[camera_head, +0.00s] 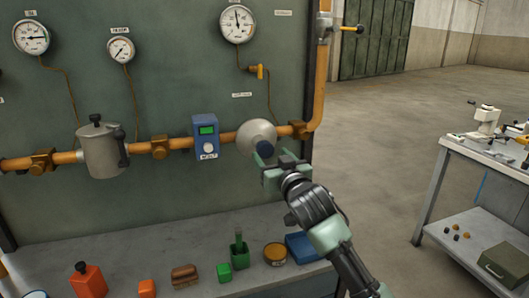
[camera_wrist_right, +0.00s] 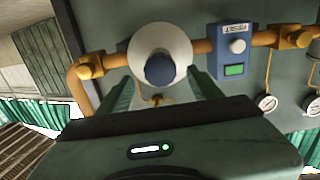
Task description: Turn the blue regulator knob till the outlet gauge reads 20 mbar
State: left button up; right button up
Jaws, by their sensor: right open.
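The blue regulator knob (camera_head: 264,149) sits on the front of a round pale regulator body (camera_head: 254,134) on the orange pipe. In the right wrist view the knob (camera_wrist_right: 160,70) lies between the two fingers of my right gripper (camera_wrist_right: 161,92). They are open, with a gap on both sides. In the head view the right gripper (camera_head: 275,164) is just in front of and below the knob. A round gauge (camera_head: 238,23) hangs above the regulator; its needle points nearly straight up. Its label and numbers are too small to read. My left gripper is not in view.
Two more gauges, left (camera_head: 31,37) and middle (camera_head: 121,50), hang on the panel. A blue meter box (camera_head: 206,137) and a grey canister (camera_head: 102,147) sit on the pipe (camera_head: 70,157). Several small items stand on the ledge below. A workbench (camera_head: 455,150) stands right, with open floor between.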

aim_at(266, 152)
jog(key=shift+x, duration=1.75)
jog(key=c, duration=1.4)
jog(key=n+p, duration=0.3)
jog(key=n, duration=0.1)
jog(key=shift+n+p, duration=0.9)
jog(key=shift+n, duration=0.9)
jog(key=shift+f, duration=0.1)
